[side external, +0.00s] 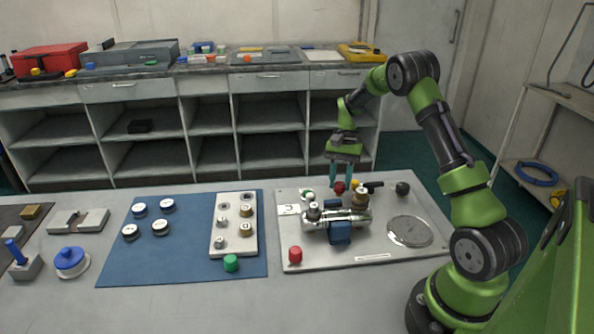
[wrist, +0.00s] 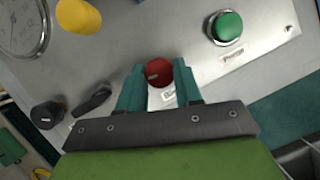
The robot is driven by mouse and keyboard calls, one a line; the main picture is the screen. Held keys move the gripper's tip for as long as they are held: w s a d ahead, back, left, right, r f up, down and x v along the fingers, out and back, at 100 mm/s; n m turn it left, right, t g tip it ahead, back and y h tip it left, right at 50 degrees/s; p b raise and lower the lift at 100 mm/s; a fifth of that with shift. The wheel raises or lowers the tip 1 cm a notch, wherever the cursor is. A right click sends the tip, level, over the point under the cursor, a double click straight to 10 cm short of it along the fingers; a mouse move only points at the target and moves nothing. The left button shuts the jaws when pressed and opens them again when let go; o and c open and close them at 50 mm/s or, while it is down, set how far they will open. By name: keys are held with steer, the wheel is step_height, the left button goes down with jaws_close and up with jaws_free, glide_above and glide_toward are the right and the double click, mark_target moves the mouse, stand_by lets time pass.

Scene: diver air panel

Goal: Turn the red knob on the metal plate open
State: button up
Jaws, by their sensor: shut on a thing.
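A metal plate (side external: 375,256) with valves and a gauge lies on the table, and its bare surface shows in the wrist view (wrist: 120,40). The red knob (side external: 339,188) stands near the plate's back edge. In the wrist view the red knob (wrist: 159,70) has a small pale mark on top and a label beside it. My gripper (side external: 340,184) points down over it, with one teal finger on each side. In the wrist view my gripper (wrist: 158,82) is shut on the red knob. The fingers hide parts of its sides.
A second red knob (side external: 295,254) sits at the plate's front left. In the wrist view a green knob (wrist: 227,27), a yellow knob (wrist: 78,15) and a black knob (wrist: 46,115) stand near my gripper. Brass and blue valve parts (side external: 340,232) stand just in front.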

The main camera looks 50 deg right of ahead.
steer(key=shift+r, duration=0.1)
stand_by(0.3)
steer(key=o, duration=1)
steer(key=shift+o, duration=0.2)
steer(key=v, duration=1.6)
steer(key=shift+d+r, duration=0.2)
steer(key=shift+r, duration=0.1)
steer(key=s+a+r+n+t, duration=0.2)
steer(key=s+a, duration=0.3)
steer(key=a, duration=0.5)
steer(key=s+a+r+n+t+h, duration=0.1)
steer(key=s+a+n+t, duration=0.3)
steer(key=a, duration=0.6)
steer(key=s+a+r+n+t+h, duration=0.1)
steer(key=s+a+r+n+t, duration=0.2)
steer(key=s+a, duration=0.5)
steer(key=shift+s+a, duration=0.25)
steer(key=shift+a, duration=0.9)
